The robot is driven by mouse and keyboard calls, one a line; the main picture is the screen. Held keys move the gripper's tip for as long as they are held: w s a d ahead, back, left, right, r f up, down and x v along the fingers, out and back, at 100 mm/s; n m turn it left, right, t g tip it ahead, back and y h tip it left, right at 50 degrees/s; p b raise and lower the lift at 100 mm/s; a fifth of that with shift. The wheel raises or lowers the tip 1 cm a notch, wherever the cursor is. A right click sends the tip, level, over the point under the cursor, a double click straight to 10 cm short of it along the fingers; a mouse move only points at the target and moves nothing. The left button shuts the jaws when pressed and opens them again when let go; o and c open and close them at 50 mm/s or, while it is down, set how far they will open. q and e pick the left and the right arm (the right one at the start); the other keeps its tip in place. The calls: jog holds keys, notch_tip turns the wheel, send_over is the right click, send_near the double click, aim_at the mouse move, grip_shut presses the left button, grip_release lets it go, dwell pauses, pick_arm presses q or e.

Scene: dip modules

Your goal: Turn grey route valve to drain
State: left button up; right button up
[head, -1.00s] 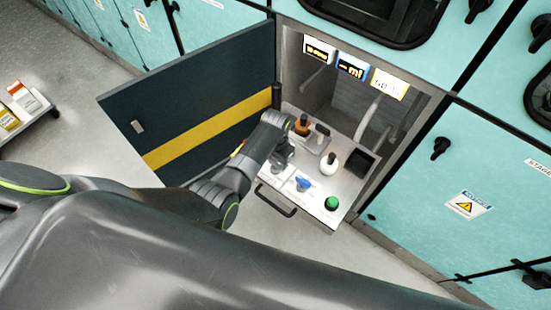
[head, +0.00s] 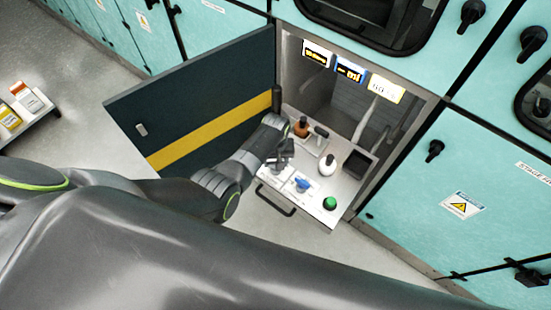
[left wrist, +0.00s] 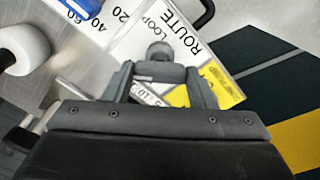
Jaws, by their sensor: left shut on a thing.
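The grey route valve (left wrist: 158,50) stands on a white plate (left wrist: 138,38) lettered ROUTE and LOOP in the left wrist view. My left gripper (left wrist: 160,78) is shut on the valve's grey handle, with one finger on each side. In the head view my left gripper (head: 281,160) is low over the left part of the pulled-out tray (head: 312,208) and hides most of the valve. The drain marking cannot be made out. My right gripper is in neither current view.
An open dark door (head: 190,110) with a yellow stripe is to the left. Displays (head: 350,68) hang above.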

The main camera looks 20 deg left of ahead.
pick_arm(q)
jog(key=n+p, duration=0.1)
jog(key=n, duration=0.3)
jog(key=shift+n, duration=2.9)
jog(key=o, duration=1)
jog(key=shift+r+p, duration=0.5)
jog(key=shift+r, duration=0.05)
notch_tip(320, 180, up, 7)
jog(key=shift+r+p, duration=0.1)
jog(key=shift+p, duration=0.65)
notch_tip(320, 180, up, 9)
jog(key=shift+r, duration=0.1)
